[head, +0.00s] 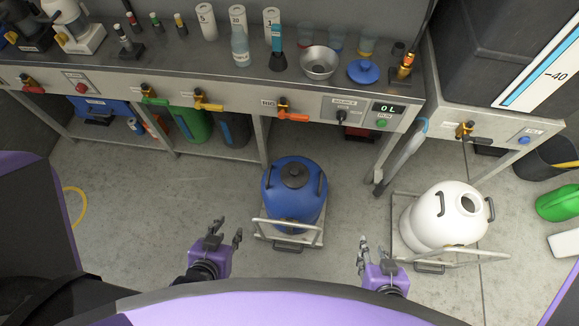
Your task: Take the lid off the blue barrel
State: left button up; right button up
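The blue barrel (284,207) stands upright on a small metal trolley (297,239) on the floor, in the middle of the head view. Its dark round lid (294,173) sits on top, between two dark side handles. My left gripper (227,229) is left of and nearer than the barrel, with its fingers spread apart and nothing between them. My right gripper (375,250) is to the right of the barrel, between it and the white barrel, with its fingers apart and empty. Neither gripper touches the barrel.
A white barrel (430,225) with an open top stands on another trolley at the right. A long workbench (150,75) with valves, bottles, a metal bowl (319,62) and a blue lid (363,71) runs behind. A green container (560,203) lies far right. Floor around the blue barrel is clear.

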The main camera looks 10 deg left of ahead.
aim_at(294, 175)
jog(key=j+z, duration=0.15)
jog(key=j, duration=0.4)
jog(key=k+j+z, duration=0.15)
jog(key=j, duration=0.35)
jog(key=k+j+z, duration=0.5)
jog(key=k+j, duration=0.15)
jog(key=k+l+z, duration=0.1)
jog(key=k, duration=0.2)
jog(key=k+l+z, duration=0.15)
jog(key=k, duration=0.15)
jog(key=i+j, duration=0.15)
jog(key=i+l+u, duration=0.1)
jog(key=i, duration=0.35)
jog(key=i+l+u, duration=0.1)
jog(key=i+l, duration=0.15)
jog(key=i, duration=0.2)
jog(key=i+l, duration=0.25)
jog(key=i, duration=0.2)
jog(key=j+u, duration=0.05)
